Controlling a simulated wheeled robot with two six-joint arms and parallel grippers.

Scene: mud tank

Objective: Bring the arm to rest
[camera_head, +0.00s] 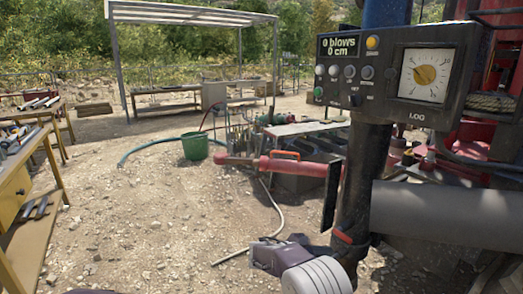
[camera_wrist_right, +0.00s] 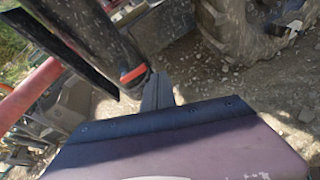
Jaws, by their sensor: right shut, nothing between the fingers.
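My right gripper (camera_head: 302,240) is low in the middle of the head view, at the end of my white ribbed wrist. Its purple-grey housing has a dark front edge, and the fingers are small and partly hidden there. In the right wrist view the gripper (camera_wrist_right: 158,92) shows its grey fingers together, with nothing between them. They point toward the lower end of a dark post (camera_wrist_right: 100,35) with an orange-red band. I cannot tell whether they touch it.
The dark post (camera_head: 368,165) stands close to the right gripper, below a control box (camera_head: 395,75) reading "0 blows 0 cm". A thick grey pipe (camera_head: 450,212) lies right. A red bar (camera_head: 285,167), green bucket (camera_head: 195,146) and hose are beyond. Open gravel lies left.

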